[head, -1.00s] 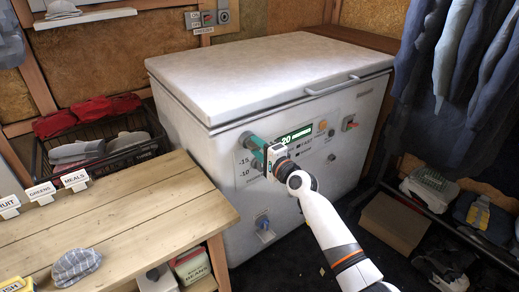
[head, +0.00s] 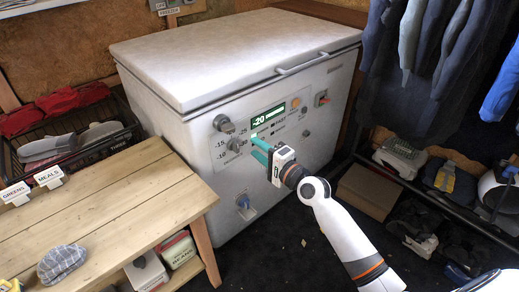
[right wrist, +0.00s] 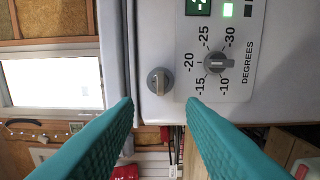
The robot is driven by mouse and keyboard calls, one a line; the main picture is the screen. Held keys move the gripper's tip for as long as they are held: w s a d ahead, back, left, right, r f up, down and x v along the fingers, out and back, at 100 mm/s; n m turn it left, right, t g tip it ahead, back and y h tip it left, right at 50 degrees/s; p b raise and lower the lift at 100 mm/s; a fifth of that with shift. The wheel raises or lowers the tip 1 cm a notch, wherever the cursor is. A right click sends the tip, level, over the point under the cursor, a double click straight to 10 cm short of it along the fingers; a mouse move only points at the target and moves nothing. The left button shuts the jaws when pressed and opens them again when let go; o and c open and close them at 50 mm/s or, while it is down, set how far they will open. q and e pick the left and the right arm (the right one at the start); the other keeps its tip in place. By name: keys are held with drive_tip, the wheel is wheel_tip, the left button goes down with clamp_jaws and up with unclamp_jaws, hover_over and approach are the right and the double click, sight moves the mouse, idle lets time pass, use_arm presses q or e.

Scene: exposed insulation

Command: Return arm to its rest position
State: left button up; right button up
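The white chest freezer (head: 300,150) stands in the middle of the head view, its lid shut. Its display (head: 268,115) reads -20. On its front, a grey temperature dial (head: 235,144) sits in a ring of numbers, with another grey knob (head: 222,123) above it. My right gripper (head: 258,150) is in front of the freezer, just right of the dial in the picture. In the right wrist view its teal fingers (right wrist: 162,103) are spread with nothing between them. The dial (right wrist: 215,62) and the plain knob (right wrist: 160,81) show clearly beyond the fingertips. My left gripper is out of view.
A wooden table (head: 120,205) with label signs stands at the left, close to the freezer. A black crate (head: 75,140) holds folded cloth items. At the right are a low shoe rack (head: 440,190) and hanging clothes (head: 440,40). A cardboard box (head: 368,192) sits on the floor.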

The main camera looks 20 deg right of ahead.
idle(0.7)
